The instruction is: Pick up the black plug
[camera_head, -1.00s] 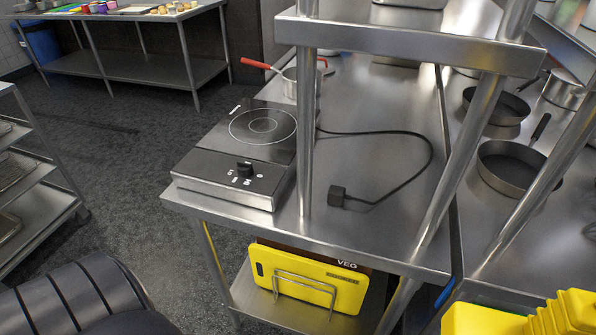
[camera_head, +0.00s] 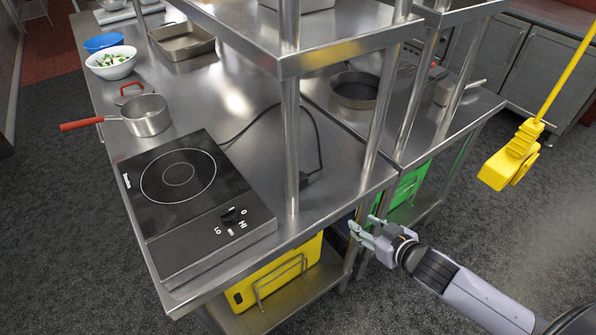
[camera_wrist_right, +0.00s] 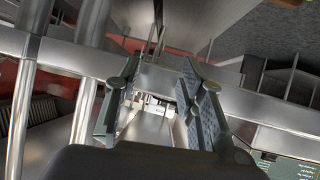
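The black plug (camera_head: 304,180) lies on the steel counter (camera_head: 345,165), just right of a shelf post that stands close beside it and may hide part of it. Its black cord (camera_head: 318,130) curves back behind the post toward the induction cooktop (camera_head: 178,185). My right gripper (camera_head: 361,228) is in front of the counter's edge, to the right of and nearer than the plug, apart from it. In the right wrist view its two fingers (camera_wrist_right: 160,85) are spread with nothing held between them. The plug cannot be made out there. My left gripper is out of view.
Steel shelf posts (camera_head: 290,150) and an upper shelf (camera_head: 330,50) stand over the counter around the plug. A red-handled pot (camera_head: 146,115) is behind the cooktop. Yellow boards (camera_head: 275,280) sit on the lower shelf.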

